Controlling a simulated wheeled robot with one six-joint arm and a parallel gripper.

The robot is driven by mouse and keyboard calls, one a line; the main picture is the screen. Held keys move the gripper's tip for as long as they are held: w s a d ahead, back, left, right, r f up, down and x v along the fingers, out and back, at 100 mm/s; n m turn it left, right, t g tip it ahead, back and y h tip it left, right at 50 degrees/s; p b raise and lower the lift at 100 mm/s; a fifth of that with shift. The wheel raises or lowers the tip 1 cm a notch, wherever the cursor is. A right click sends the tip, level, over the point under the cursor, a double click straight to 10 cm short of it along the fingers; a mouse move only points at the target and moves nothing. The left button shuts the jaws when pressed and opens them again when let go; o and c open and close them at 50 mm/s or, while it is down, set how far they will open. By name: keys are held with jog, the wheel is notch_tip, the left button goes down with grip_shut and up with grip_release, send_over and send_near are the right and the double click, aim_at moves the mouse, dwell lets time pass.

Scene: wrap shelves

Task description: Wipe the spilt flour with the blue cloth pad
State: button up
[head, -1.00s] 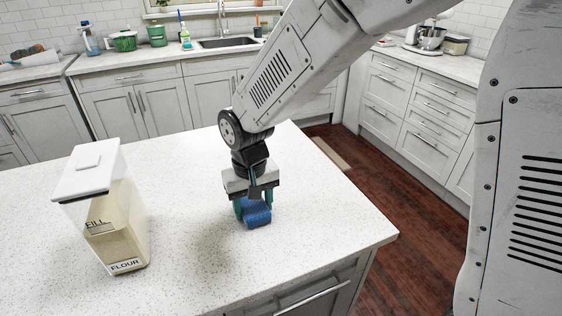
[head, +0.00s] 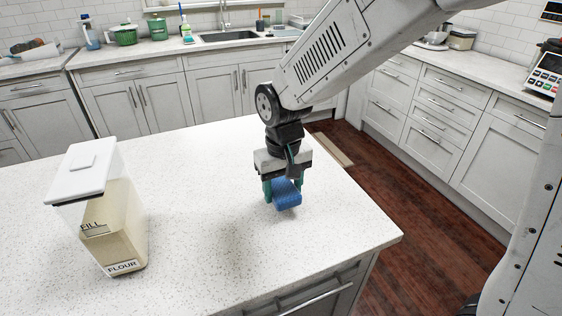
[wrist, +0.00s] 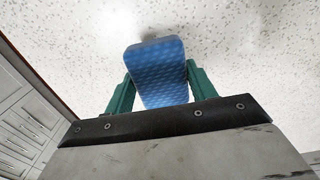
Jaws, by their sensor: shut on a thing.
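The blue cloth pad (head: 286,194) is held between the green fingers of my gripper (head: 283,190), over the right part of the white speckled counter (head: 190,190). In the wrist view the pad (wrist: 158,72) sits between both fingers (wrist: 160,88), its quilted face showing. The pad is at or just above the counter; I cannot tell whether it touches. I cannot make out spilt flour against the speckled white top. A faint shadow lies on the counter left of and below the pad.
A clear flour container (head: 108,215) with a white lid stands at the counter's left. The counter's right edge is close to my gripper, with wooden floor (head: 400,215) beyond. A sink (head: 228,37) and bottles are on the back worktop. The middle of the counter is clear.

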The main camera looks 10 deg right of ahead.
jog(key=shift+r, duration=2.65)
